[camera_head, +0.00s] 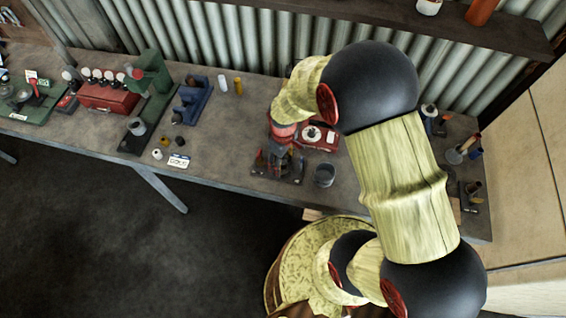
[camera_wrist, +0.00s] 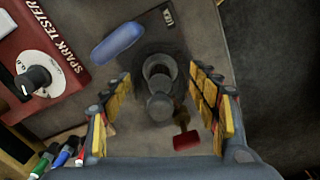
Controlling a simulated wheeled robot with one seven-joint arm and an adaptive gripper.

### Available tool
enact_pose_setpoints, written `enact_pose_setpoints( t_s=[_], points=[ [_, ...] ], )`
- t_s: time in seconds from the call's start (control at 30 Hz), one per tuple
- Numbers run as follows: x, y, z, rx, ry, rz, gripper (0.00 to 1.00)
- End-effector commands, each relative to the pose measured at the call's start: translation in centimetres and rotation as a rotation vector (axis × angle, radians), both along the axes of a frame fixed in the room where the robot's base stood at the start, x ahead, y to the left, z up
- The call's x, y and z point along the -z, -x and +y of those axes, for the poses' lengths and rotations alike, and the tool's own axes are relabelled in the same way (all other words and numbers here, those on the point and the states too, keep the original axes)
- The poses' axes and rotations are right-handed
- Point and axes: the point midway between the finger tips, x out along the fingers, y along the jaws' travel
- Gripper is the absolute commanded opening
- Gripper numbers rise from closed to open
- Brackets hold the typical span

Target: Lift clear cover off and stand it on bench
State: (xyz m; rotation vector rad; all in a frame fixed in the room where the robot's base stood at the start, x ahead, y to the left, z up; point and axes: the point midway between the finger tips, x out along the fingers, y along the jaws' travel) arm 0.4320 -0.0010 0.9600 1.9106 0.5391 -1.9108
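What looks like the clear cover (camera_wrist: 158,72) is a grey, see-through, round piece on a dark base plate (camera_wrist: 176,28) in the wrist view. A narrower round top (camera_wrist: 160,107) shows nearer the camera; I cannot tell whether it belongs to the cover. My gripper (camera_wrist: 162,84) is open, with yellow-padded fingers on either side of this piece and visible gaps to both. In the head view my gripper (camera_head: 281,153) is above the dark base plate (camera_head: 270,177); the arm and gripper hide much there, and the cover cannot be made out.
Beside the round piece are a blue rounded part (camera_wrist: 117,43) and a red-ended lever (camera_wrist: 187,140). A red spark tester (camera_wrist: 72,35) stands at left. A grey cup (camera_head: 324,174) stands right of the base plate. Bare bench (camera_head: 222,150) lies to the left.

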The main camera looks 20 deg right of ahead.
Motion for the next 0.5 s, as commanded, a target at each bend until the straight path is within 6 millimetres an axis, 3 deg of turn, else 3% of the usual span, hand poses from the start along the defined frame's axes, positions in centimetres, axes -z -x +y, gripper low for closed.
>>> enact_pose_setpoints(
  t_s=[0.5],
  points=[
    [-0.03, 0.01, 0.01, 0.0, 0.0, 0.0, 0.29]
  ],
)
